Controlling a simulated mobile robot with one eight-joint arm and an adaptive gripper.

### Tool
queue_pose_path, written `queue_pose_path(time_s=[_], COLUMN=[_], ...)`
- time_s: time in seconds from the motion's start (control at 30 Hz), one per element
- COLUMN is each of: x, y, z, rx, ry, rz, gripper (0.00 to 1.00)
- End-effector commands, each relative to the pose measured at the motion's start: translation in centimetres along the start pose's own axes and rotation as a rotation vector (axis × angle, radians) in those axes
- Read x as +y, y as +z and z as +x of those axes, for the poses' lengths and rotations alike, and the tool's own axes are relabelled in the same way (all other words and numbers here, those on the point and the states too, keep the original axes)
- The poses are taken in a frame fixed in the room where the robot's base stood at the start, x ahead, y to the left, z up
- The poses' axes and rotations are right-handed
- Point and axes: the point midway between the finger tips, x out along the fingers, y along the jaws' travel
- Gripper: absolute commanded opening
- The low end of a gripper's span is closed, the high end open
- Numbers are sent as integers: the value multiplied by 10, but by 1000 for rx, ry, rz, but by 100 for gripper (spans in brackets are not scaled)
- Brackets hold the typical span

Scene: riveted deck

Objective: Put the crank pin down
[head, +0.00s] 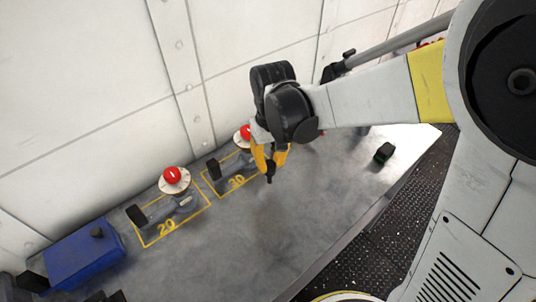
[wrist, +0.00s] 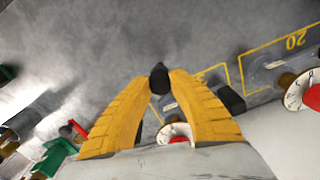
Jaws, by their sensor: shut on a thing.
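The crank pin (wrist: 158,80) is a small dark piece pinched between the yellow fingertips of my gripper (wrist: 160,76) in the wrist view. In the head view my gripper (head: 270,160) points down over the grey deck, and the dark tip of the crank pin (head: 271,176) shows below its fingers. The pin appears to be above the bare deck, just right of the yellow outline marked 30 (head: 237,183). I cannot tell its exact height. The fingers hide part of the pin.
A red-knobbed dial (head: 173,180) stands at the outline marked 20 (head: 167,227); another red knob (head: 241,134) is partly behind my gripper. A blue box (head: 80,257) is at the left and a black block (head: 384,152) at the right. The deck's front middle (head: 260,235) is clear.

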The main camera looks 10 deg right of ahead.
Motion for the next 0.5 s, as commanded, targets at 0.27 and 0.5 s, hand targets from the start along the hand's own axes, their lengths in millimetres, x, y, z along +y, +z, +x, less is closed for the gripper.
queue_pose_path(time_s=[0.27, 0.5], x=[1, 1], y=[1, 1], z=[35, 35], rx=[0, 0], ry=[0, 0], rz=[0, 1], gripper=[0, 0])
